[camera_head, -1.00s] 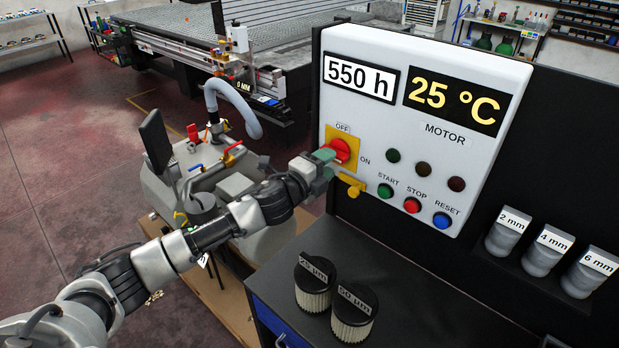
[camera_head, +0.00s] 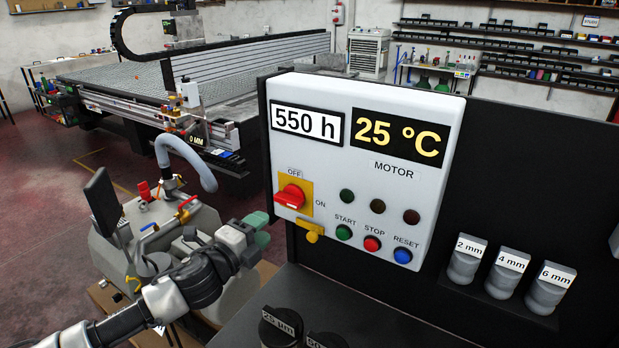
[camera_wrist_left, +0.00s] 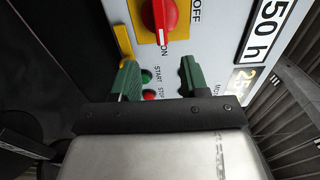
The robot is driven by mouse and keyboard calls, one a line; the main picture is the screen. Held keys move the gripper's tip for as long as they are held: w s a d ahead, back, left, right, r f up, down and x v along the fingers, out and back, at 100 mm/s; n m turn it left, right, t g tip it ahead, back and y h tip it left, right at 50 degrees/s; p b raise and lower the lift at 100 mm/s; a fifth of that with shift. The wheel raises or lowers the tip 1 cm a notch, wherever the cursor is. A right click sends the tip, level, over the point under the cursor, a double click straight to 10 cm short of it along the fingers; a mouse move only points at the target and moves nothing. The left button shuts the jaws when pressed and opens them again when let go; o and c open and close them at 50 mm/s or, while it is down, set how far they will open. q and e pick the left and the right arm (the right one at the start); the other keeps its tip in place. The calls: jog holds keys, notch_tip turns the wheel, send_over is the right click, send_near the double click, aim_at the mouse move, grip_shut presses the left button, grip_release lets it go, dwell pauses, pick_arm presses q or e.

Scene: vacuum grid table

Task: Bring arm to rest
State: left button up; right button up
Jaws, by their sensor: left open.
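My left gripper (camera_head: 259,229) is in the head view, just left of and below the control panel's red rotary switch (camera_head: 290,196). Its green fingers are apart and empty. In the left wrist view the left gripper (camera_wrist_left: 158,80) shows its two green fingers spread, with the red switch (camera_wrist_left: 160,14) beyond them and no contact visible. The switch sits on a yellow plate between the OFF and ON labels on the white control panel (camera_head: 430,185). My right gripper is in neither view.
Left of the panel stands a grey pump tank (camera_head: 110,255) with valves and a hose. Two filters (camera_head: 282,326) stand on the dark bench at the bottom. Labelled collets (camera_head: 505,272) sit at right. A large grid table (camera_head: 130,85) is behind.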

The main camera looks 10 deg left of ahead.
pick_arm(q)
jog(key=s+d+f+n+g+y, duration=0.3)
jog(key=s+f+n+g+y, duration=0.15)
jog(key=s+f+n, duration=0.65)
jog(key=s+a+f+n+g+y, duration=0.1)
jog(key=s+f+n+g, duration=0.35)
jog(key=s, duration=0.65)
jog(key=s+f+n+g+y, duration=0.1)
jog(key=s+f+n+g, duration=0.35)
jog(key=s, duration=0.75)
notch_tip(320, 180, down, 28)
jog(key=r+g+b, duration=0.1)
jog(key=b, duration=0.1)
jog(key=s+a+f+g, duration=0.1)
jog(key=s+a+f, duration=0.2)
jog(key=s+f, duration=1.3)
jog(key=shift+s+f+b, duration=0.25)
jog(key=shift+f+b, duration=0.05)
jog(key=shift+f, duration=0.05)
jog(key=shift+g, duration=0.25)
jog(key=shift+c, duration=0.3)
